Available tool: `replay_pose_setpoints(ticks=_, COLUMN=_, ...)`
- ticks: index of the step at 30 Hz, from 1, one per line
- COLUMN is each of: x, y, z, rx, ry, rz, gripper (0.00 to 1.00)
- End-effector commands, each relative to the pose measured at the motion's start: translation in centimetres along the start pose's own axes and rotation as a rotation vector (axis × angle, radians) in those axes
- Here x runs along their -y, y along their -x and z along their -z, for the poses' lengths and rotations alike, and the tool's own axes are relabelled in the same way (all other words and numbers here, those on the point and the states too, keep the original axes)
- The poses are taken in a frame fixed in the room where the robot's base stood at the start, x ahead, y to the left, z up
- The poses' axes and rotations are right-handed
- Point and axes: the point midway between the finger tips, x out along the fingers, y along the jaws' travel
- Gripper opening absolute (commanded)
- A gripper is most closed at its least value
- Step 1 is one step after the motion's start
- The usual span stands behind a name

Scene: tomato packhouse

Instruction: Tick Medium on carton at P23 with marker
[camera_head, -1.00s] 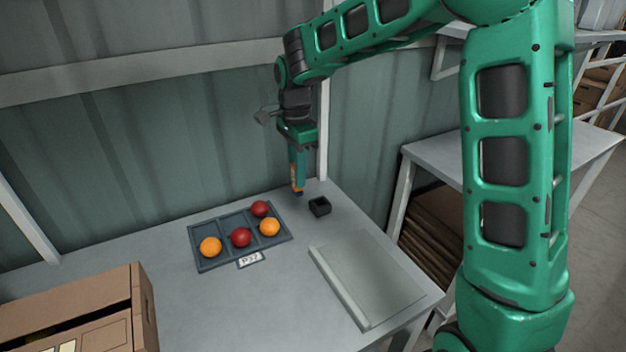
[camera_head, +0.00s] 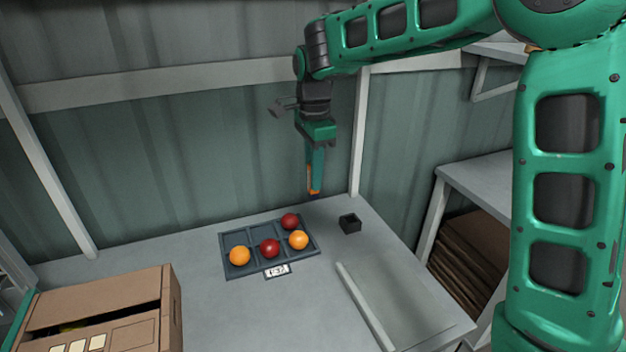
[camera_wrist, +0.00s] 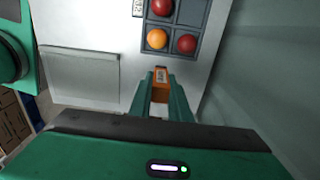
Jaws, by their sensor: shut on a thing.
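My gripper (camera_head: 314,190) is shut on an orange marker (camera_wrist: 161,84), which points down above the back of the table. A brown carton (camera_head: 110,300) stands at the front left of the table, partly cut off by the frame's edge. Its side carries a panel with several pale boxes (camera_head: 77,346); any lettering there is too small to read. The carton is out of the wrist view.
A grey divided tray (camera_head: 228,268) holds red and orange tomatoes (camera_head: 270,248); its label (camera_head: 277,271) seems to read P37. A small black holder (camera_head: 350,223) stands to its right. A grey board (camera_head: 400,300) lies at the front right. Walls close the back.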

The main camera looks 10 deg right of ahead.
Motion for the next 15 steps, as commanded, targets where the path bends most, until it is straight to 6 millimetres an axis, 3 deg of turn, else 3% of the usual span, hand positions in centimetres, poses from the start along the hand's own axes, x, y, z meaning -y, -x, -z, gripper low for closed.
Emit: replay_pose_setpoints(ticks=15, x=0.0, y=2.2, z=0.0, rx=0.0, ry=0.0, rz=0.0, gripper=0.0)
